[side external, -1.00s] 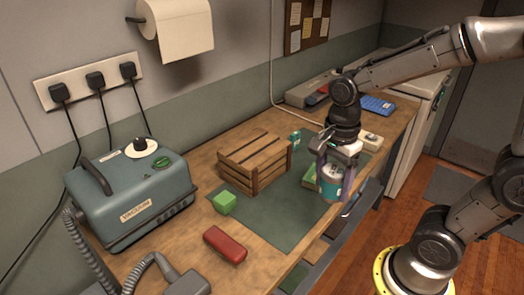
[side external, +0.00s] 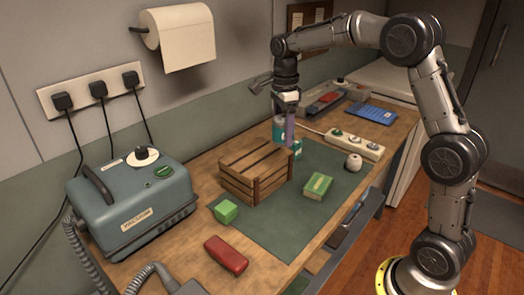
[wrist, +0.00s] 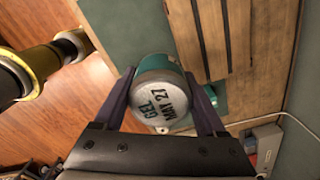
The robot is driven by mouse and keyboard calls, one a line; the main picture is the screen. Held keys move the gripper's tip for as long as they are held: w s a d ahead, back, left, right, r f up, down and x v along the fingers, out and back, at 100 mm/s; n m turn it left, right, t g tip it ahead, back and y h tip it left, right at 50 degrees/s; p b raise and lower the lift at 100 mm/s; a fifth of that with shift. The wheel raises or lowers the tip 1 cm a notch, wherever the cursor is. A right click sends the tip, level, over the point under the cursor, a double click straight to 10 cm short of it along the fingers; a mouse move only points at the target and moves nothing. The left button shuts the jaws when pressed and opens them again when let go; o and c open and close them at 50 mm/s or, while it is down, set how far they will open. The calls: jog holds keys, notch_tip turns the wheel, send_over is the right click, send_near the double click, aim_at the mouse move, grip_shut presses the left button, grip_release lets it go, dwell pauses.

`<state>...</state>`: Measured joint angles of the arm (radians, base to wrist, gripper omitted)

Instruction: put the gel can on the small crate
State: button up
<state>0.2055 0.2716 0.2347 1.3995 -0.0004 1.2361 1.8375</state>
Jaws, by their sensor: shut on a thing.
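My gripper (side external: 285,132) is shut on the gel can (wrist: 163,85), a teal can with a pale lid marked "GEL MAY 27". In the wrist view the can sits between the two fingers, lid facing the camera. In the side view the can (side external: 278,130) is partly hidden behind a finger, near the crate's far right corner. The small crate (side external: 252,180) is wooden with a slatted top, which looks bare. Its slats (wrist: 212,35) show right beside the can in the wrist view. I cannot tell how high the can is above the crate's top.
A small teal item (side external: 298,148) stands beside the crate. A green box (side external: 317,185) and a white round item (side external: 354,162) lie on the mat (side external: 285,222). A power strip (side external: 355,144), green cube (side external: 225,211), red item (side external: 226,254) and vacuum unit (side external: 135,198) stand around.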

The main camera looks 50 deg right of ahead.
jog(key=w+f, duration=0.2)
jog(key=w, duration=0.2)
send_over(263, 159)
jog(key=f, duration=0.4)
jog(key=shift+s+a+f, duration=0.1)
jog(key=shift+s+f, duration=0.2)
jog(key=shift+f, duration=0.05)
jog(key=shift+w+f, duration=0.15)
jog(key=shift+f, duration=0.05)
jog(key=shift+w+f, duration=0.1)
jog(key=shift+f, duration=1.55)
jog(key=shift+f, duration=0.2)
jog(key=o, duration=1.5)
jog(key=shift+c, duration=0.2)
notch_tip(263, 159, up, 12)
jog(key=shift+r, duration=0.25)
